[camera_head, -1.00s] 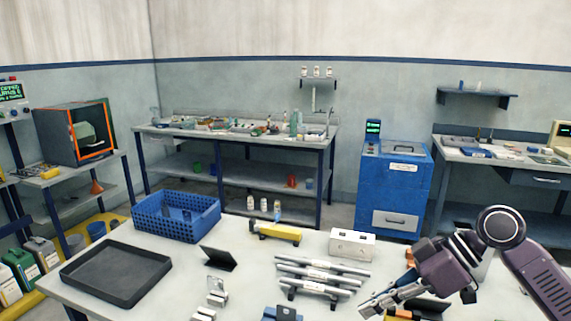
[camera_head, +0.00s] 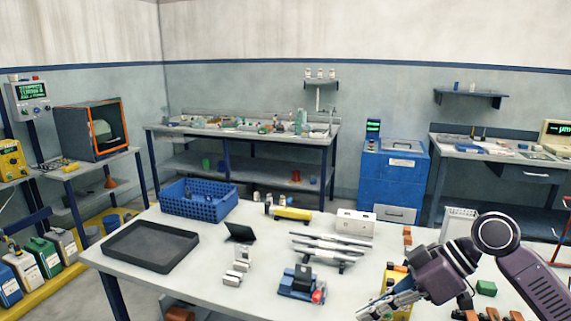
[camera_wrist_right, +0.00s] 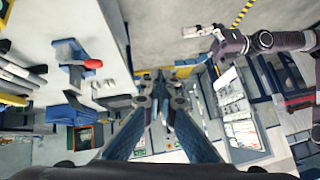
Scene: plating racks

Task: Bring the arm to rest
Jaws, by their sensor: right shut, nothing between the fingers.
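My right arm comes in from the right edge of the head view, over the table's near right part. My right gripper (camera_head: 374,306) is shut and empty, low in that view, right of the blue fixture. In the right wrist view its two fingers (camera_wrist_right: 160,88) point away from the camera with nothing held. My left gripper (camera_wrist_right: 199,31) shows small at the end of the other purple arm in the wrist view, near the white table's edge. Its finger state is unclear. It is outside the head view.
The white table (camera_head: 215,275) holds a black tray (camera_head: 150,262), blue basket (camera_head: 198,212), metal rods (camera_head: 330,246), a blue fixture (camera_head: 297,290) with a red part and a yellow holder (camera_head: 396,282) close by my right gripper. A blue cabinet (camera_head: 394,185) stands behind.

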